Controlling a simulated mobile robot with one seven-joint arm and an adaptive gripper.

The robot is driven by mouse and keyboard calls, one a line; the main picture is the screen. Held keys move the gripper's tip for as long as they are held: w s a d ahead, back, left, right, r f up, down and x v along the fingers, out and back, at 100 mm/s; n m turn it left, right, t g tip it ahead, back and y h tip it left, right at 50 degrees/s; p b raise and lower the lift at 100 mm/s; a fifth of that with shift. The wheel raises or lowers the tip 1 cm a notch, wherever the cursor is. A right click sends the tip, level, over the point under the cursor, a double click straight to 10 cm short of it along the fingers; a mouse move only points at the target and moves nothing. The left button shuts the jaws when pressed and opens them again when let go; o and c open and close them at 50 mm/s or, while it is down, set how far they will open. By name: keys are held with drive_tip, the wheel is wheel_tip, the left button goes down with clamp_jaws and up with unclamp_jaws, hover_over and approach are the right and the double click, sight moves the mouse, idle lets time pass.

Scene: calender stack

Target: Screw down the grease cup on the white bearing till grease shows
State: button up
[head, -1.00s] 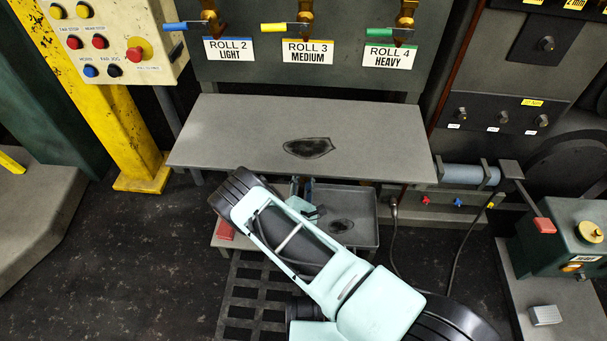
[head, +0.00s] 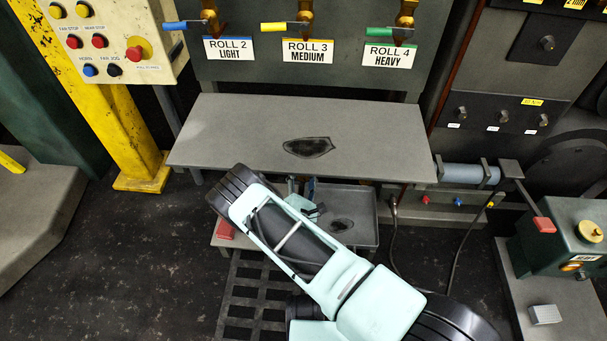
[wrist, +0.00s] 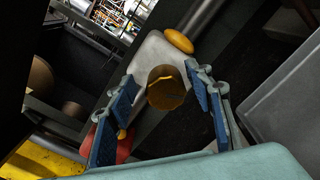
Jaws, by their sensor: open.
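In the wrist view, a brass-coloured round cup (wrist: 166,90) stands against a pale, whitish block (wrist: 152,52), which looks like the white bearing. My gripper (wrist: 160,80) is open, with one blue-padded finger on each side of the cup. Gaps show between the pads and the cup, so the gripper appears not to touch it. No grease can be made out at the cup. In the head view, my gripper (head: 304,192) shows partly beside my arm, below the front edge of the grey table; the cup and bearing are hidden there.
The grey table (head: 230,135) overhangs close above my gripper. A grey tray (head: 362,222) with a dark patch lies just right of it. A red object (wrist: 112,142) is near the left finger. A yellow oval piece (wrist: 179,40) sits beyond the cup.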

wheel_tip(320, 180, up, 9)
drive_tip(key=shift+r, duration=0.15)
idle(0.5)
